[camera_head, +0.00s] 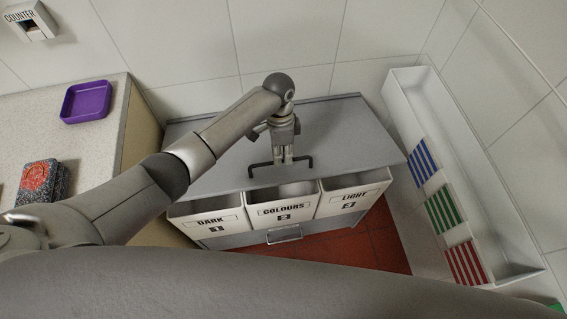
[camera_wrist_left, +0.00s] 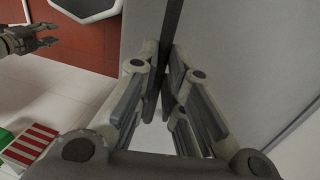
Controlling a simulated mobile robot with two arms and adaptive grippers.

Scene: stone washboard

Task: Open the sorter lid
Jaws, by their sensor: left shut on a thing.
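The sorter has a flat grey lid (camera_head: 215,150) with a black bar handle (camera_head: 262,164) near its front edge. Under that edge are white bins marked DARK (camera_head: 215,226), COLOURS (camera_head: 284,214) and LIGHT (camera_head: 350,200), their open tops partly showing. The lid looks raised off the bins, by how much I cannot tell. My left gripper (camera_head: 285,158) is shut on the handle; in the left wrist view its fingers (camera_wrist_left: 165,85) close around the dark bar (camera_wrist_left: 173,25). My right gripper (camera_wrist_left: 50,35) shows at the left of the wrist view, fingers apart and empty.
A white trough (camera_head: 400,105) with blue, green and red striped panels stands at right, close to the sorter. Red floor tiles (camera_head: 345,248) show in front.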

